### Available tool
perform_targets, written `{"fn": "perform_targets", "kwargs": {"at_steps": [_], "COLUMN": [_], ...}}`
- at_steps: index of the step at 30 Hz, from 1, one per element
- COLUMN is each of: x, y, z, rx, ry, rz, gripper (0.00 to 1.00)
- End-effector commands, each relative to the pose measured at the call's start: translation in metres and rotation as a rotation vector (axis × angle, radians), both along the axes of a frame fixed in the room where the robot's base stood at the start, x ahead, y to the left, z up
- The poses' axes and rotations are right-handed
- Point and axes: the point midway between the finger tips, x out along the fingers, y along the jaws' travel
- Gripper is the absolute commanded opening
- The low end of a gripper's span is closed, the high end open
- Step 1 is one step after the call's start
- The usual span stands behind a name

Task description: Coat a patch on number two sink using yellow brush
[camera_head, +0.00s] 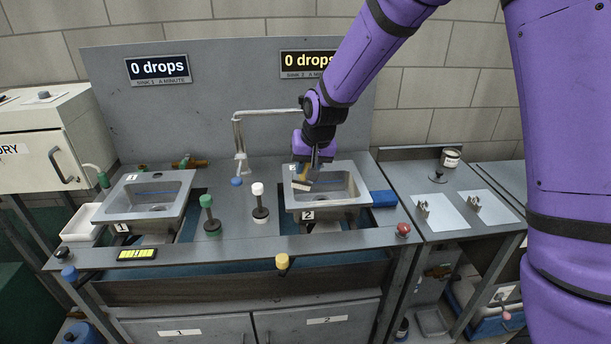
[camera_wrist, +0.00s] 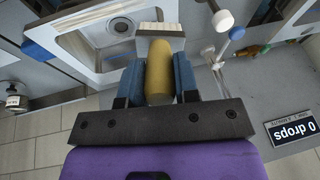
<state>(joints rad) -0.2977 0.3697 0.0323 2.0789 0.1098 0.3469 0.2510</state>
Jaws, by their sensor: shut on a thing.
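The number two sink (camera_head: 350,205) is a grey metal basin with a "2" label on its front. It also shows in the wrist view (camera_wrist: 88,68). My gripper (camera_head: 312,160) is over its left side, and in the wrist view my gripper (camera_wrist: 158,82) is shut on the yellow handle of the yellow brush (camera_wrist: 159,70). The brush's pale, wide bristle head points away from the jaws. In the head view the brush (camera_head: 302,180) hangs tilted at the sink's left rim. I cannot tell whether the bristles touch the sink. No coated patch can be made out.
The number one sink (camera_head: 150,194) is at left. A faucet (camera_head: 238,140) and knobs with green (camera_head: 206,201) and white (camera_head: 258,189) tops stand between the sinks. A blue block (camera_head: 384,199) lies right of sink two. A jar (camera_head: 451,158) stands on the right counter.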

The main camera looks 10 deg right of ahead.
Motion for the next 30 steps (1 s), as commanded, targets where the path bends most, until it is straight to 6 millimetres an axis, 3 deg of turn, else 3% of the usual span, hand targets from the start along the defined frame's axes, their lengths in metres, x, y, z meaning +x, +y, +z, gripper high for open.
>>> {"fn": "perform_targets", "kwargs": {"at_steps": [10, 30], "x": [0.004, 0.004], "y": [-0.006, -0.005], "z": [0.026, 0.026], "rx": [0.0, 0.0], "ry": [-0.002, 0.0], "rz": [-0.001, -0.001], "gripper": [0.05, 0.05]}}
